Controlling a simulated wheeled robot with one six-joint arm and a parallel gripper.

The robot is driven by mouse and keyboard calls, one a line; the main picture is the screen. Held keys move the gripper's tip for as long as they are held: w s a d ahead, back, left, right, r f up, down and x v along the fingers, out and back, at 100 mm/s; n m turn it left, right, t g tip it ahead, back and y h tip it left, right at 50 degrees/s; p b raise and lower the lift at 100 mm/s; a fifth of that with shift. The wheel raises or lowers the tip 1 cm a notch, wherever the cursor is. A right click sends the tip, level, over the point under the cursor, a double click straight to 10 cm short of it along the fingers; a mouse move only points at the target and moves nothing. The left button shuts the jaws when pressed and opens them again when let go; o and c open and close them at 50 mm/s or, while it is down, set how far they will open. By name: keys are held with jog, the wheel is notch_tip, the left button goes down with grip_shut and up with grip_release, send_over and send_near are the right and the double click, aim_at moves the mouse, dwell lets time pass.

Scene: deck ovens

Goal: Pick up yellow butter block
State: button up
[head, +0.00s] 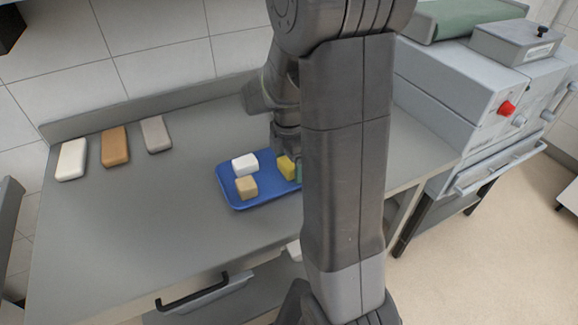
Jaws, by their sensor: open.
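The yellow butter block (285,168) sits in a blue tray (262,201) on the grey counter, partly hidden by my arm at its right. My gripper (286,148) points down just above or behind the yellow block. It is open, but its fingertips are mostly hidden, and I cannot tell whether they touch the block. A white block (245,164) and a tan block (246,188) lie to the left in the same tray. A teal piece (298,170) shows as a sliver beside the yellow block. The tray's right part is hidden behind my arm.
On the counter (150,225) at the back left lie a white block (72,159), a brown block (115,146) and a grey block (156,134). A grey machine (460,100) with a red knob stands at the right. The counter left of the tray is clear.

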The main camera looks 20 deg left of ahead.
jog(key=shift+f, duration=0.2)
jog(key=c, duration=1.1)
